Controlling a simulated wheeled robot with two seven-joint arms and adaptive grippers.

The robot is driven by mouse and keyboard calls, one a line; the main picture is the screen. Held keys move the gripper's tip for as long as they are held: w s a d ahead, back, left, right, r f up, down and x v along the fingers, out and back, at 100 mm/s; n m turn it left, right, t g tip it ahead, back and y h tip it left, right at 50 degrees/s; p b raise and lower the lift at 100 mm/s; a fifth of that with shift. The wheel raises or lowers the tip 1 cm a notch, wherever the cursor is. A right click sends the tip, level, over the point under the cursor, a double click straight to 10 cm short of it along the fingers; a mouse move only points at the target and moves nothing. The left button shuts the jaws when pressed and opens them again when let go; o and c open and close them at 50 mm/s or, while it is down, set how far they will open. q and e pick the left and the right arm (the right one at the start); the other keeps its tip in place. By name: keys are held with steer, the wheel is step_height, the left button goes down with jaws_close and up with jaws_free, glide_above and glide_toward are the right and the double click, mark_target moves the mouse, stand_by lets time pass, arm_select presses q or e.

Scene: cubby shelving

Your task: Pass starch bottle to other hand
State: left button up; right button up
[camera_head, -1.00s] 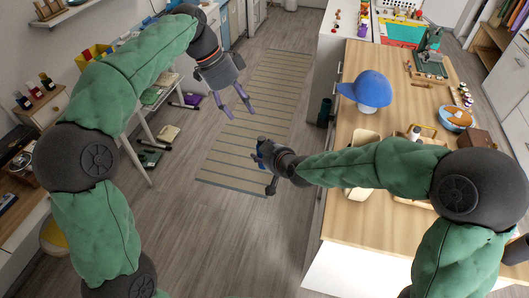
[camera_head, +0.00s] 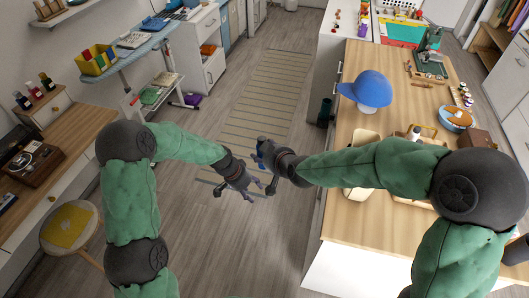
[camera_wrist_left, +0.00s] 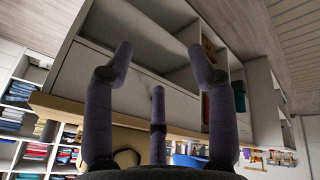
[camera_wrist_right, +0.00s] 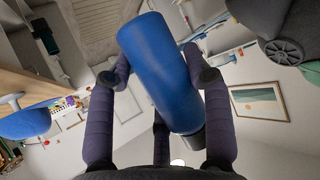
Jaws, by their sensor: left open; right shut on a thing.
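The starch bottle is a blue cylinder with a dark cap, large and tilted in the right wrist view (camera_wrist_right: 160,65). A small blue part of it shows in the head view (camera_head: 261,150). My right gripper (camera_head: 267,168) is shut on it, with fingers on both sides of its body. My left gripper (camera_head: 246,187) is open and empty, just left of and below the right gripper in the head view. The left wrist view shows its spread purple-grey fingers with nothing between them. The bottle is not seen in that view.
Both grippers are above the floor and striped rug (camera_head: 262,105). The wooden table (camera_head: 390,100) on the right holds a blue cap (camera_head: 370,88) and trays. A stool with a yellow top (camera_head: 66,225) stands at the lower left, beside a wooden desk (camera_head: 75,130).

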arm_select(q)
steer(key=s+f+n, duration=0.4)
steer(key=s+f, duration=0.2)
steer(key=s, duration=0.6)
steer(key=s+f+n, duration=0.4)
steer(key=s+f, duration=0.3)
steer(key=s, duration=0.5)
steer(key=shift+s+f+n+g, duration=0.25)
steer(key=shift+s+n+g, duration=0.05)
steer(key=shift+s, duration=0.1)
steer(key=shift+a, duration=0.1)
